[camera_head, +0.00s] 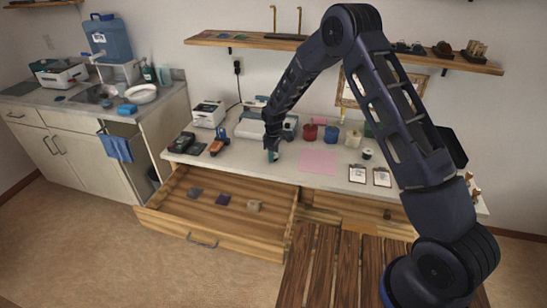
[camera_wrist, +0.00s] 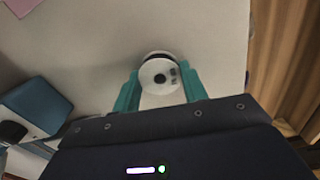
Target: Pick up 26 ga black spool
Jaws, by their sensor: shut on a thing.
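A spool (camera_wrist: 158,74) with a round white face, a dark centre hole and a black edge sits between the teal fingers of my gripper in the wrist view. My gripper (camera_wrist: 160,84) is shut on it, with one finger on each side. In the head view my gripper (camera_head: 272,156) is low over the white counter (camera_head: 235,160), near its front edge. The held spool is hard to make out there. I cannot read its label or tell whether it touches the counter.
An open wooden drawer (camera_head: 220,222) with several small items juts out below the counter. An orange-and-dark tool (camera_head: 218,142) stands left of my gripper; a red cup (camera_head: 310,132) and a small dark, white-topped thing (camera_head: 366,153) are right. A pink sheet (camera_head: 318,161) lies flat.

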